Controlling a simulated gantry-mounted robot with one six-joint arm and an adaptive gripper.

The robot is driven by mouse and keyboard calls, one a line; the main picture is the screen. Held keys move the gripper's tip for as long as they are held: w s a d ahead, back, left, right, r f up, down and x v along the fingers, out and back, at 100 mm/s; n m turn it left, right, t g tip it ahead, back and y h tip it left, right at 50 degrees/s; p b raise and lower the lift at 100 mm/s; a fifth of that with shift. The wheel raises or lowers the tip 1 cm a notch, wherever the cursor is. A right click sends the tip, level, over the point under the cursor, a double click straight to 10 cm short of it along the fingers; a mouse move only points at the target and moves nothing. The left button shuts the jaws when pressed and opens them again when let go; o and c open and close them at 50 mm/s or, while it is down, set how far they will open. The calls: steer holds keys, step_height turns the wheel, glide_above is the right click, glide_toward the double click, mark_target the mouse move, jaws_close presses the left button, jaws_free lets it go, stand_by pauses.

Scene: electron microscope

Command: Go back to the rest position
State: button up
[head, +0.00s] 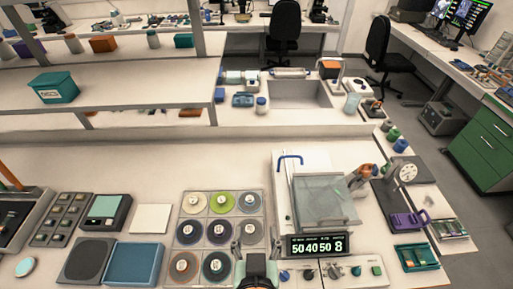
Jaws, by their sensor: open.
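My gripper (247,252) is at the bottom centre of the head view, seen from above and behind. Its two fingers stand apart with nothing visible between them. It is in front of the right side of a tray of round discs (207,268) and left of an instrument (318,270) with a lit display. Its lower part runs out of the bottom of the picture.
A clear-covered device (324,200) stands behind the display. A dial gauge stand (407,172), purple clamp (408,220) and green tray (416,257) are at right. Blue pad (134,264) and white sheet (150,218) lie left. The bench behind the discs is clear.

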step_height(320, 180, up, 24)
steer(key=p, duration=2.2)
steer(key=shift+f, duration=0.15)
steer(key=shift+d, duration=0.1)
